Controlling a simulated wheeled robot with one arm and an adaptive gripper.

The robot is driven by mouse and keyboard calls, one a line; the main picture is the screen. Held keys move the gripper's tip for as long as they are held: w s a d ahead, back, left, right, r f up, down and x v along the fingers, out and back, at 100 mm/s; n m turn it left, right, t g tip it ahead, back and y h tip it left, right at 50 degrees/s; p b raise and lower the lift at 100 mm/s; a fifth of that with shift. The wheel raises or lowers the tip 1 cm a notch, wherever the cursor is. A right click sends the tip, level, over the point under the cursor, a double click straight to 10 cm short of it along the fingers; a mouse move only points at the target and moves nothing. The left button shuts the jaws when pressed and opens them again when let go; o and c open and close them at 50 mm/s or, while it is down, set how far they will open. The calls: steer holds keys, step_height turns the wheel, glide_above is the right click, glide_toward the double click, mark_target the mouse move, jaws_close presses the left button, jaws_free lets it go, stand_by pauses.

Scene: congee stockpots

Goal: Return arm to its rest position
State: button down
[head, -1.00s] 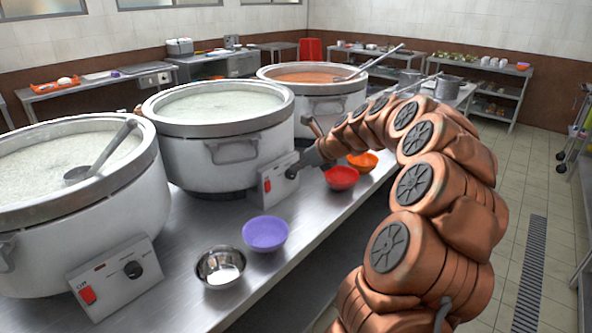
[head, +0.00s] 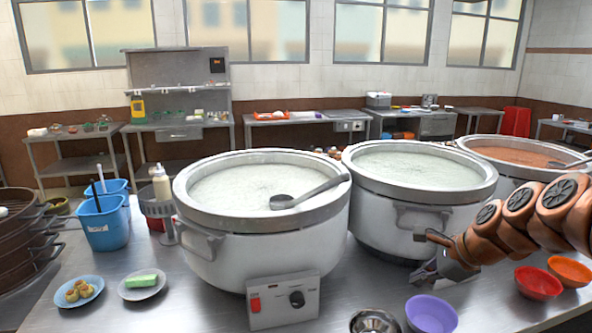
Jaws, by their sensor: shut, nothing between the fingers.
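My copper-coloured arm enters from the right edge in the head view and reaches left in front of the middle pot. My gripper (head: 437,270) is small and dark at the arm's end, beside that pot's control box, which it partly hides. It is shut and holds nothing. The middle stockpot (head: 408,207) is full of pale congee. The left stockpot (head: 245,240) also holds pale congee, with a ladle (head: 310,195) resting in it. The right stockpot (head: 505,165) holds orange-red congee and is partly hidden by my arm.
A steel bowl (head: 375,321), a purple bowl (head: 431,314), a red bowl (head: 538,282) and an orange bowl (head: 570,270) stand along the counter's front. Blue tubs (head: 105,228), two small plates of food and dark steamers (head: 22,240) are at the left.

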steer(key=s+a+f+n+g+h+p, duration=0.1)
steer(key=s+a+n+g, duration=0.1)
steer(key=s+a+n, duration=0.4)
steer(key=s+a+f+n+g+h, duration=0.1)
steer(key=s+n, duration=0.3)
steer(key=s, duration=0.4)
steer(key=s+a+f+n+g+p, duration=0.1)
steer(key=s+a+n+g, duration=0.1)
steer(key=s+a+n, duration=0.45)
steer(key=s+d+f+n+g+h, duration=0.1)
steer(key=s+d+n, duration=0.3)
steer(key=s, duration=0.8)
steer(key=shift+d+f+g+h+p, duration=0.2)
steer(key=shift+d+g+h+p, duration=0.15)
steer(key=shift+g+h, duration=0.3)
steer(key=shift+s, duration=0.1)
